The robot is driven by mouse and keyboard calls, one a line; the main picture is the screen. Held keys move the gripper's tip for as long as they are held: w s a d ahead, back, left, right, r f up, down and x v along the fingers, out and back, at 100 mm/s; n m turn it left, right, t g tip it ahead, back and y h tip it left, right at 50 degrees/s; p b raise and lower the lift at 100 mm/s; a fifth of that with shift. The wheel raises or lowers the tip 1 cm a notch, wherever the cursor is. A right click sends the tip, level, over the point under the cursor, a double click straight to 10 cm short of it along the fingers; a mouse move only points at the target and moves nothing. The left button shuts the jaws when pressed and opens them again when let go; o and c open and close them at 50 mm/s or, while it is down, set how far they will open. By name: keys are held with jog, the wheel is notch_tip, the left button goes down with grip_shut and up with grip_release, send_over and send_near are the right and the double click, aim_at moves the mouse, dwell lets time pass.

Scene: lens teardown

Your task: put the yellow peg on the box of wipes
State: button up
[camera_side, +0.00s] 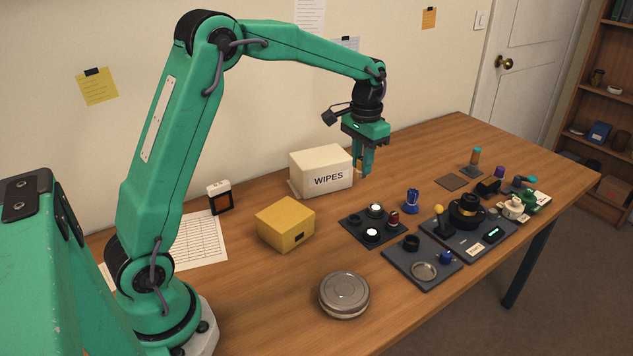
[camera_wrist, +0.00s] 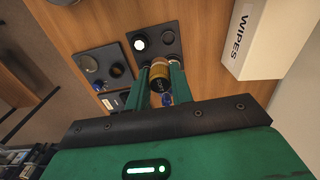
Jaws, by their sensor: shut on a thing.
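The box of wipes (camera_side: 308,181) is a white carton lettered WIPES, standing on the table near the wall. In the wrist view the box (camera_wrist: 262,62) is at the upper right. My gripper (camera_side: 363,168) is just right of the box in the side view, pointing down. It is shut on the yellow peg (camera_side: 359,167), which is mostly hidden by the fingers there. In the wrist view the peg (camera_wrist: 160,70) shows as a golden cylinder between the fingers. The peg is beside the box in the pictures, not on it.
A yellow box (camera_side: 285,224) stands in front of the wipes. A dark tray (camera_side: 352,226) with round parts lies below and right of the gripper.

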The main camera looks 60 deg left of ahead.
jog(key=a+r, duration=0.5)
jog(key=a, duration=0.5)
send_over(312, 159)
notch_tip(312, 159, down, 7)
jog(key=shift+w+a+r, duration=0.1)
jog(key=shift+f, duration=2)
jog(key=shift+f, duration=0.15)
jog(key=o, duration=0.9)
jog(key=shift+o, duration=0.2)
